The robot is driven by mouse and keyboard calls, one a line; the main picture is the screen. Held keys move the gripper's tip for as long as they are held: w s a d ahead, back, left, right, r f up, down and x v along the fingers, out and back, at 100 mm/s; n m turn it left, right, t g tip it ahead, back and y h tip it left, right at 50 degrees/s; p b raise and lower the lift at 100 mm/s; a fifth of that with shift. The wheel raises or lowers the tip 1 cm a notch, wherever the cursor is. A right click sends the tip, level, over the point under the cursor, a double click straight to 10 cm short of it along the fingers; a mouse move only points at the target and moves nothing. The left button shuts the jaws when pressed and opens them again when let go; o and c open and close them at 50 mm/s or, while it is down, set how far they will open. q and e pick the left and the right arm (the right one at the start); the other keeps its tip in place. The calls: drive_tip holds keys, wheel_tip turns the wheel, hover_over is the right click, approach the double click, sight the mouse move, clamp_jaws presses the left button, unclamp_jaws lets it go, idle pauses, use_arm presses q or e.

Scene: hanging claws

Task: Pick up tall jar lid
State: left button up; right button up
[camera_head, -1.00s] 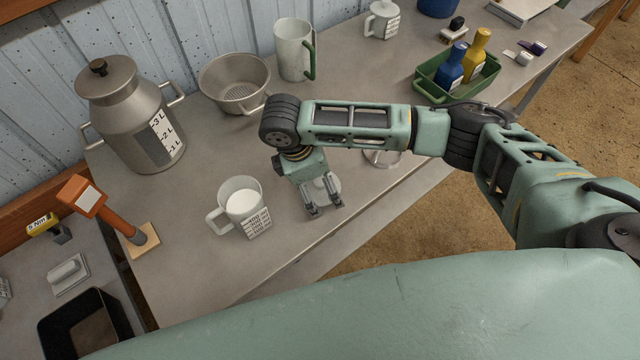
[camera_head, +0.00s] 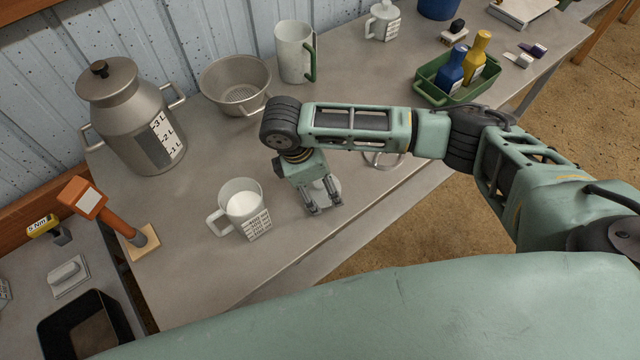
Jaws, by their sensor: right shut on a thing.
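My left gripper is not in view.
The white measuring cup (camera_head: 244,210) stands just left of my gripper. A metal strainer bowl (camera_head: 234,84), a tall white jug (camera_head: 294,52) and a green tray (camera_head: 431,91) with two bottles stand farther back. A metal ring (camera_head: 384,160) lies under my forearm.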

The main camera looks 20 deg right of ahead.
drive_tip(key=shift+r, duration=0.65)
wheel_tip(320, 180, up, 3)
drive_tip(key=shift+f, duration=0.1)
drive_tip(key=s+d+r+p, duration=0.1)
drive_tip(key=s+d+r, duration=0.3)
drive_tip(key=s, duration=0.7)
wheel_tip(320, 180, up, 3)
drive_tip(key=shift+f, duration=0.1)
drive_tip(key=shift+d, duration=0.1)
wheel_tip(320, 180, up, 5)
drive_tip(key=p, duration=0.6)
drive_tip(key=shift+p, duration=0.35)
drive_tip(key=shift+w, duration=0.1)
